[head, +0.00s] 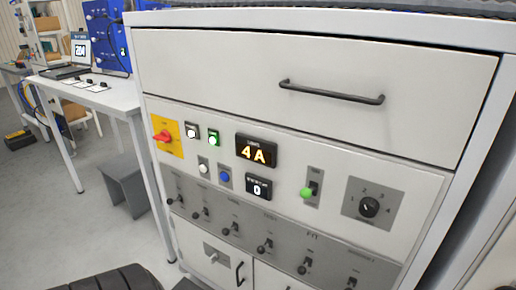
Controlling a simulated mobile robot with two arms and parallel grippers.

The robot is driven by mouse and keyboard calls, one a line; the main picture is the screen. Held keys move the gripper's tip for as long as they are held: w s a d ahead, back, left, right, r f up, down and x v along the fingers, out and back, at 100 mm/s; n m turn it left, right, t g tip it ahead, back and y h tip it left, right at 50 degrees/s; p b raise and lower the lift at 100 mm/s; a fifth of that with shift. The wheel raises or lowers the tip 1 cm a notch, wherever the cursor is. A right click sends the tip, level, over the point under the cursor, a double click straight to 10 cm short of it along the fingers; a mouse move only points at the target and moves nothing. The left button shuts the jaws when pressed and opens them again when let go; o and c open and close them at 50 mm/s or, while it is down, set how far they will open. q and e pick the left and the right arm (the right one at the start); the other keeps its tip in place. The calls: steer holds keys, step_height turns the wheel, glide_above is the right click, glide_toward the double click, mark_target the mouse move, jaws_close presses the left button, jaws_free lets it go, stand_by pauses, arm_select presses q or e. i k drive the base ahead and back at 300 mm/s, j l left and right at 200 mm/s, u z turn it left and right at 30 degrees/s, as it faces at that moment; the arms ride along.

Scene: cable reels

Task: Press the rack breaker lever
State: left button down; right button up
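The rack is a white cabinet (212,126) with a control panel on its front. A lever with a green ball tip (306,193) stands on a small grey plate at the right of the panel; its label is too small to read. A red rotary handle (162,136) sits on a yellow plate at the panel's left. A row of small dark toggle levers (265,247) runs along a grey strip below. I cannot tell from the labels which one is the breaker lever. Neither of my grippers is in view.
An amber display (257,150) reads 4A, and a smaller display (259,187) reads 0. A black knob (368,207) is at the right. A drawer handle (331,92) juts out above the panel. A table (105,97) with a laptop and a grey stool (124,184) stand left.

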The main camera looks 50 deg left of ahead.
mark_target(195, 215)
steer(key=u, duration=1.5)
